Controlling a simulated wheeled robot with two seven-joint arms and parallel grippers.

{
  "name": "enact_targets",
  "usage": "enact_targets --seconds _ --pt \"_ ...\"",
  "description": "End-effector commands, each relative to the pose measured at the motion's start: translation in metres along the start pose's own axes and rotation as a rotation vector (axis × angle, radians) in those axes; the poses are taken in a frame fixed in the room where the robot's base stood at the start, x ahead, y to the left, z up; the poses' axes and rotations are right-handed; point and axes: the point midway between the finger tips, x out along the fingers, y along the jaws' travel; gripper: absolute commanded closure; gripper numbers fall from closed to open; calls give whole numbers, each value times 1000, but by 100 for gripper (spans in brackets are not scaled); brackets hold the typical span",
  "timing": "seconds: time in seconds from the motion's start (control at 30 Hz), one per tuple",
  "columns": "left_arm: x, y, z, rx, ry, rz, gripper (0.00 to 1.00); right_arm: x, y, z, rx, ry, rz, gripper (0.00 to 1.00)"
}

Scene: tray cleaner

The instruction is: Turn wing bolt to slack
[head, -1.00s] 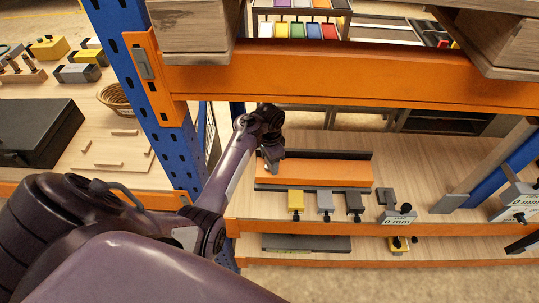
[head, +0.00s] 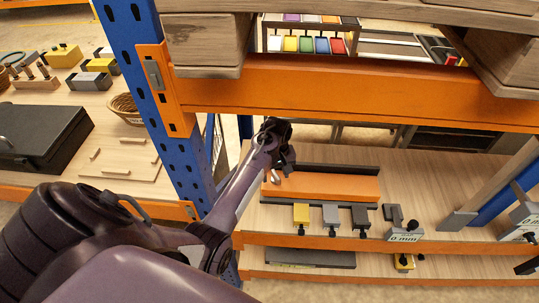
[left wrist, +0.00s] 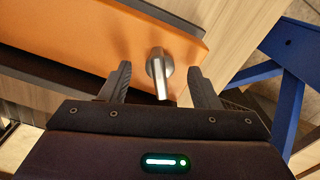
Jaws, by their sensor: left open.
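The wing bolt appears as a silver metal lever on a round head (left wrist: 158,72) in the left wrist view. It sits on the orange bar (left wrist: 90,35), and its lever points toward my wrist. In the head view a small silver piece (head: 275,176) shows at the left end of the orange bar (head: 330,187). My left gripper (left wrist: 160,75) is open, with one finger on each side of the lever and a visible gap to each. In the head view my left gripper (head: 282,165) is over the bar's left end. My right gripper is out of view.
In front of the bar stand a yellow block (head: 301,214), a grey block (head: 330,214) and a dark block (head: 360,214). A blue post (head: 170,120) and an orange beam (head: 350,85) frame the shelf opening.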

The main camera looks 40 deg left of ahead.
Motion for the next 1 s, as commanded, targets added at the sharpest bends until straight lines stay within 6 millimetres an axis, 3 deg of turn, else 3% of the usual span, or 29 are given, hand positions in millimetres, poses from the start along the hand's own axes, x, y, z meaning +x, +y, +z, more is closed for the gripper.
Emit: enact_targets --seconds 0.4,0.87,1.0 --pt "0 0 0 -638 0 0 44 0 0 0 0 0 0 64" --pt "0 0 0 -1236 0 0 44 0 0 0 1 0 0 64" --pt "-24 1 -1 -1257 3 7 44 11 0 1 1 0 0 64"
